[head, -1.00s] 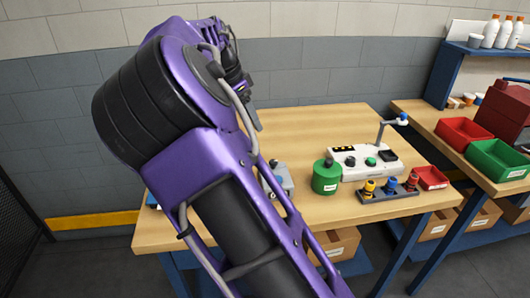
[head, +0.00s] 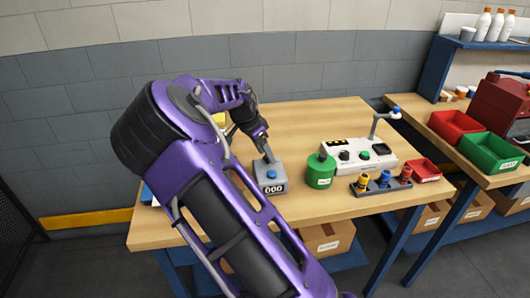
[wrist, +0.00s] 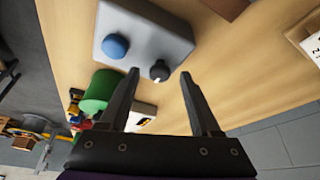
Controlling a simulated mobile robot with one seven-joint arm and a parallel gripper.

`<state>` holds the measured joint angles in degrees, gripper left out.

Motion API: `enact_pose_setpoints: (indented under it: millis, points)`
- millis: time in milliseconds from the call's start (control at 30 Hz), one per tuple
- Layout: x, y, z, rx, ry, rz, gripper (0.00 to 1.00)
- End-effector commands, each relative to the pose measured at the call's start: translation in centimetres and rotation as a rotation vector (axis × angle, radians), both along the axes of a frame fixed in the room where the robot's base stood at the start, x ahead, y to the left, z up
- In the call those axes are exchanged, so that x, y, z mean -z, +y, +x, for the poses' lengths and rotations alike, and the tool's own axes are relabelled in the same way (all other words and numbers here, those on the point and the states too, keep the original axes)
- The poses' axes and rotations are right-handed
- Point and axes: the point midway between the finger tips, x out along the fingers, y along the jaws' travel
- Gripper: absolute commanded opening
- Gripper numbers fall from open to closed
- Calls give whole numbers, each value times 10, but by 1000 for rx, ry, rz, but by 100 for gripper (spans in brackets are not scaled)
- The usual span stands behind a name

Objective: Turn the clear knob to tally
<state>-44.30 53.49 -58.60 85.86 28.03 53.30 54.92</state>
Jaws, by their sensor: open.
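The tally counter (head: 270,187) is a grey box on the table with a blue button on top and a front display reading 000. In the wrist view, the grey box (wrist: 165,30) shows its blue button (wrist: 115,46) and a small black knob (wrist: 160,72) with a white mark near one edge. My gripper (head: 267,157) is at the back of the box in the head view. In the wrist view, my gripper (wrist: 159,75) is open and empty, with the knob between its fingertips in the picture. I cannot tell whether a finger touches the knob.
A green canister (head: 320,171) stands just right of the counter. A white control box (head: 355,160) with buttons and a rack (head: 378,188) of coloured pieces are further right. Red and green bins (head: 492,151) sit on the side table. The table behind the counter is mostly clear.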

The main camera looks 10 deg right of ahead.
Motion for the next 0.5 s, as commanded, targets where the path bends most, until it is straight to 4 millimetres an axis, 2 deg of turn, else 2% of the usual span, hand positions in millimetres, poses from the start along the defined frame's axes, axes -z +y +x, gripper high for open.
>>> enact_pose_setpoints:
  millis: [267,500]
  points:
    - [2,-1,0,0,0,0,64]
    - [1,0,0,0,0,0,23]
